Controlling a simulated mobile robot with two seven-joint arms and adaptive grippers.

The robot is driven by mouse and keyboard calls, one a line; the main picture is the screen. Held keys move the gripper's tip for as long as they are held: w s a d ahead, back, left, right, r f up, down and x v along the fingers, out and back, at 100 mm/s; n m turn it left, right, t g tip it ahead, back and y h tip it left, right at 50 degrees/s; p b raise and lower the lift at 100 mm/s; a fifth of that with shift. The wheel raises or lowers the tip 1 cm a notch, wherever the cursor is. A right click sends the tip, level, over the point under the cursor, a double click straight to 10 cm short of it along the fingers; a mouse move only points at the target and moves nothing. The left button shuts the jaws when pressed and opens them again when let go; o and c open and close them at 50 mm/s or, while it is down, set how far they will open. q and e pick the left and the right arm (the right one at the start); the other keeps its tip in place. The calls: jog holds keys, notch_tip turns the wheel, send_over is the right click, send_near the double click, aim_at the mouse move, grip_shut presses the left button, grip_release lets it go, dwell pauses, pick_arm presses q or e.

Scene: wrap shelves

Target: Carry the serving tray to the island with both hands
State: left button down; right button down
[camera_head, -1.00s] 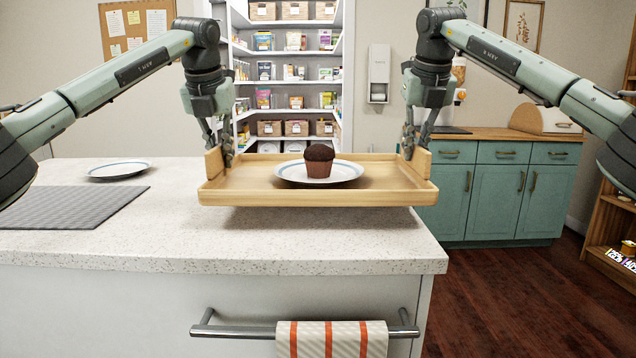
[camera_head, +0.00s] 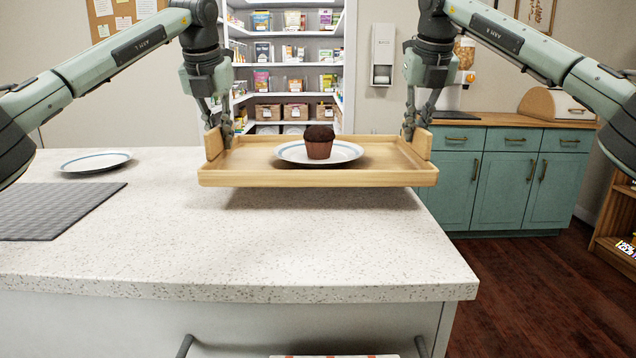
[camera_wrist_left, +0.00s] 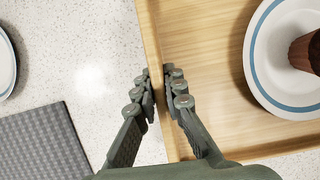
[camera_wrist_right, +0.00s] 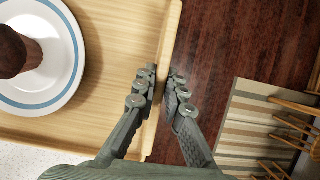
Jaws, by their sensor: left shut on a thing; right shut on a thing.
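The wooden serving tray (camera_head: 318,178) is held level above the speckled island top (camera_head: 230,262), with a shadow on the counter beneath it. A white plate with a blue ring (camera_head: 285,153) sits on the tray, and a chocolate muffin (camera_head: 319,143) stands upright on it. My left gripper (camera_head: 226,140) is shut on the tray's left end wall; the wall shows between the fingers in the left wrist view (camera_wrist_left: 160,90). My right gripper (camera_head: 409,136) is shut on the right end wall, which also shows between its fingers in the right wrist view (camera_wrist_right: 163,88).
A second plate (camera_head: 95,162) and a grey ribbed mat (camera_head: 55,210) lie on the island's left side. The counter in front of the tray is clear. Teal cabinets (camera_head: 500,185) stand back right, pantry shelves (camera_head: 290,80) behind. A striped rug (camera_wrist_right: 250,130) lies below on the right.

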aim_at(222, 154)
pick_arm(q)
jog(key=shift+a+f, duration=0.1)
pick_arm(e)
jog(key=shift+d+f, duration=0.1)
